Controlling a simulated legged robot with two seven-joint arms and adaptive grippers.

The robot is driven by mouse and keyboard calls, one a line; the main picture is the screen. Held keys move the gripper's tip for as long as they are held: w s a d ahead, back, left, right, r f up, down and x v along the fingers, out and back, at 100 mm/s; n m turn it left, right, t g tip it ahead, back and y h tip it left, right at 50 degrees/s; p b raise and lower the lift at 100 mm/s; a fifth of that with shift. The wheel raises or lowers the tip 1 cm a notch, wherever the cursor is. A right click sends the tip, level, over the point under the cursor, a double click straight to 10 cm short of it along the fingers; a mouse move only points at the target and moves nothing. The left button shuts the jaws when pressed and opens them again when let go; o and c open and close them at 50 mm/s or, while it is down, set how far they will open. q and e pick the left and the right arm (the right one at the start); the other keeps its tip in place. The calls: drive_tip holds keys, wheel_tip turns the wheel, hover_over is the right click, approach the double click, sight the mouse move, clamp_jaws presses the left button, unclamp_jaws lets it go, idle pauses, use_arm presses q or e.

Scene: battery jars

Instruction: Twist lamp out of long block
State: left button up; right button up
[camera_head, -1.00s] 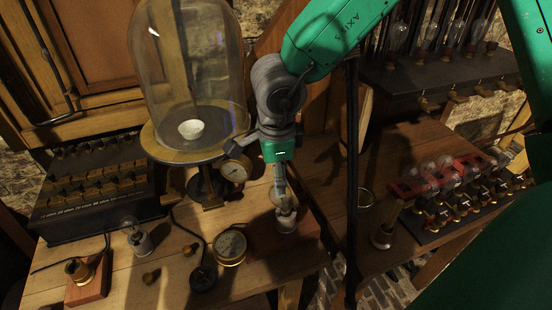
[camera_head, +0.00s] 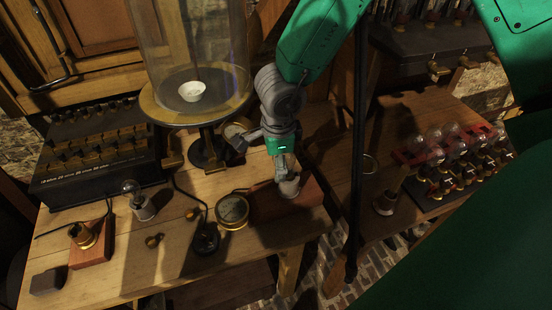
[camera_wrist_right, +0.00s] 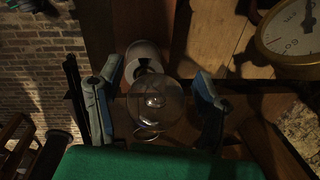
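The long block (camera_head: 312,193) is dark reddish brown and lies near the bench's front right edge. The lamp (camera_head: 289,187) stands on it, partly covered by my right gripper (camera_head: 286,172). In the right wrist view the lamp's clear glass globe (camera_wrist_right: 156,103) sits between the two fingers of my right gripper (camera_wrist_right: 154,105), with a pale collar (camera_wrist_right: 143,55) beyond it. A gap shows on each side of the globe, so the fingers appear open around it, not touching. My left gripper is not in view.
A round brass gauge (camera_head: 232,211) lies just left of the long block. Farther left are another lamp (camera_head: 141,203), a small red-brown block (camera_head: 92,248) with a brass socket, and a dark block (camera_head: 47,281). A glass dome on its stand (camera_head: 196,117) rises behind. A black post (camera_head: 357,170) stands right.

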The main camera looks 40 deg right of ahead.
drive_tip(key=shift+d, duration=0.1)
drive_tip(key=c, duration=0.7)
drive_tip(key=shift+d, duration=0.25)
drive_tip(key=c, duration=0.3)
drive_tip(key=shift+s+d+f, duration=0.1)
drive_tip(key=shift+d+f, duration=0.05)
drive_tip(key=shift+d, duration=0.25)
drive_tip(key=shift+c, duration=0.5)
drive_tip(key=shift+a, duration=0.2)
clamp_jaws()
drive_tip(key=shift+s+a+n+t+b, duration=0.1)
drive_tip(key=shift+s+n+t+b, duration=0.15)
drive_tip(key=shift+n, duration=0.3)
drive_tip(key=shift+s+a+n+t+b, duration=0.1)
drive_tip(key=shift+n+t+b, duration=0.1)
drive_tip(key=shift+n, duration=0.35)
drive_tip(key=n, duration=0.1)
drive_tip(key=s+n+b, duration=0.1)
drive_tip(key=n, duration=0.1)
drive_tip(key=shift+f+t+y, duration=0.1)
drive_tip(key=shift+t+y, duration=0.15)
drive_tip(key=shift+y, duration=0.15)
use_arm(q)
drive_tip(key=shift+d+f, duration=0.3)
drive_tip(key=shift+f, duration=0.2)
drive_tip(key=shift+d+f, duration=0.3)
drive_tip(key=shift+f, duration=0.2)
use_arm(e)
drive_tip(key=shift+s+n, duration=0.15)
drive_tip(key=shift+n, duration=0.45)
